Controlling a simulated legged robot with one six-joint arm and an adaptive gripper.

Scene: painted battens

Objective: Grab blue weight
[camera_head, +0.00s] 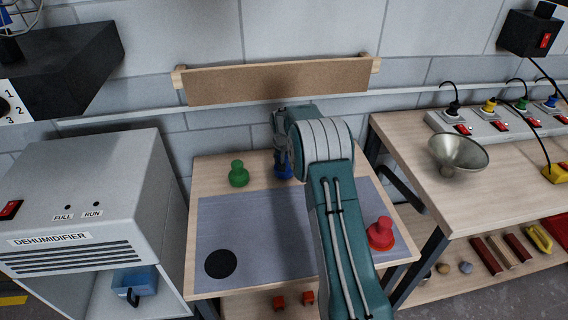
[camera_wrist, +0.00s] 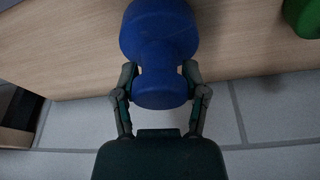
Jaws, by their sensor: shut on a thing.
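The blue weight (camera_wrist: 159,36) has a wide body and a narrower knob. In the wrist view my gripper (camera_wrist: 160,80) is shut on it at the neck, one finger on each side. In the head view the blue weight (camera_head: 283,172) shows at the back of the small table, partly hidden by my gripper (camera_head: 283,150) and arm. Whether it touches the table top cannot be told. A green weight (camera_head: 238,175) stands to its left, and its edge also shows in the wrist view (camera_wrist: 304,16). A red weight (camera_head: 380,235) stands at the right.
The small table (camera_head: 195,240) has a grey mat (camera_head: 270,235) with a black disc (camera_head: 221,263). A dehumidifier (camera_head: 85,200) stands left. A workbench (camera_head: 490,200) with a metal bowl (camera_head: 458,152) and power strip (camera_head: 500,125) stands right. A wooden rail (camera_head: 275,82) is on the wall behind.

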